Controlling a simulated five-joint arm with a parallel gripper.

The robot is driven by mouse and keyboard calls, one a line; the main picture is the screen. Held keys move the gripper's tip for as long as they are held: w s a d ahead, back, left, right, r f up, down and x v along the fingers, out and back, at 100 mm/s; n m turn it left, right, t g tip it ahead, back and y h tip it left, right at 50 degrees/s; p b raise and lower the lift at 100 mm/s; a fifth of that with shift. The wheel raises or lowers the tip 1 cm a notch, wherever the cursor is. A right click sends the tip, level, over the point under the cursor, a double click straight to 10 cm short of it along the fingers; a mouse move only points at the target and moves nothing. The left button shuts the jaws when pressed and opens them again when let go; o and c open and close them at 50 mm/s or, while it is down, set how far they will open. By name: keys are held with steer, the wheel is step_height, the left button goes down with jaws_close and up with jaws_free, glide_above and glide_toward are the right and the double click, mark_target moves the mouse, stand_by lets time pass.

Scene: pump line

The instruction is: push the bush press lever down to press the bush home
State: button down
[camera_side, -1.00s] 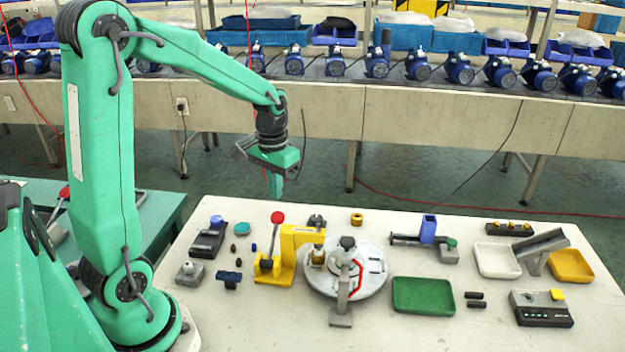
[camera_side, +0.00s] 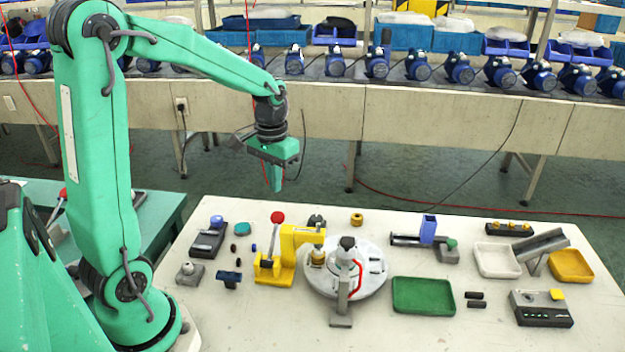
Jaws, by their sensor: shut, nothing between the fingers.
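The yellow bush press (camera_side: 283,262) stands on the white table, left of the round grey turntable (camera_side: 318,278). Its lever, with a red ball knob (camera_side: 277,217), stands up from the left part of the press. The press head reaches right over the turntable's left edge, above a small brass-coloured part (camera_side: 318,256). Whether a bush sits under the head is too small to tell. My gripper (camera_side: 276,185) is shut and empty. It hangs in the air above the red knob, apart from it, with the fingers pointing down.
A green tray (camera_side: 423,296) lies right of the turntable. White (camera_side: 497,260) and yellow (camera_side: 571,266) trays and a control box (camera_side: 541,308) are farther right. Small fixtures and loose parts lie left of the press. A conveyor with blue pumps (camera_side: 376,64) runs behind.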

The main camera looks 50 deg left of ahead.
steer(key=shift+r, duration=0.1)
steer(key=shift+r, duration=0.5)
steer(key=shift+r, duration=0.6)
steer(key=shift+r, duration=0.2)
steer(key=shift+r, duration=0.4)
steer(key=shift+r, duration=0.2)
steer(key=shift+r, duration=0.4)
